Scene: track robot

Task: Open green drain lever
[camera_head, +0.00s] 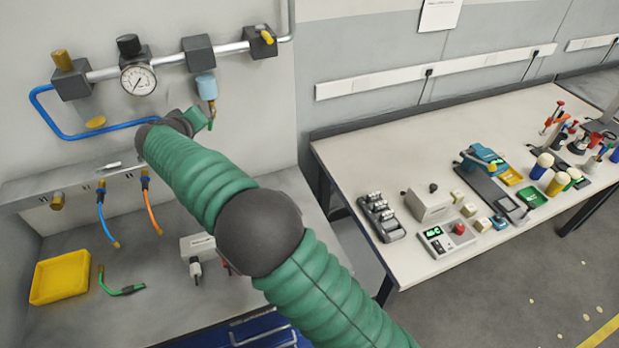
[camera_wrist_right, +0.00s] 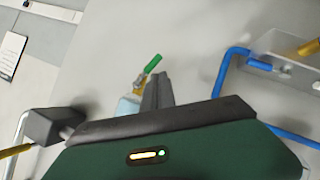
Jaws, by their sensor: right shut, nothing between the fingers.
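The green drain lever (camera_head: 211,124) shows as a small green tip below the brass fitting under the pale blue filter bowl (camera_head: 206,86), on the wall pipe. In the right wrist view the lever (camera_wrist_right: 153,64) sticks out at a slant from a brass stem (camera_wrist_right: 139,81), next to the pale blue bowl (camera_wrist_right: 127,107). My right gripper (camera_wrist_right: 158,80) is shut and empty, its fingertips close to the lever. I cannot tell whether they touch it. In the head view, my right arm partly hides the gripper (camera_head: 200,118). My left gripper is not in view.
A pressure gauge (camera_head: 138,80) and a blue pipe (camera_head: 95,132) are left of the bowl. Below are a metal ledge (camera_head: 75,187) with hanging hoses, a yellow tray (camera_head: 60,277) and a green hose piece (camera_head: 118,290). A cluttered workbench (camera_head: 345,150) stands to the right.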

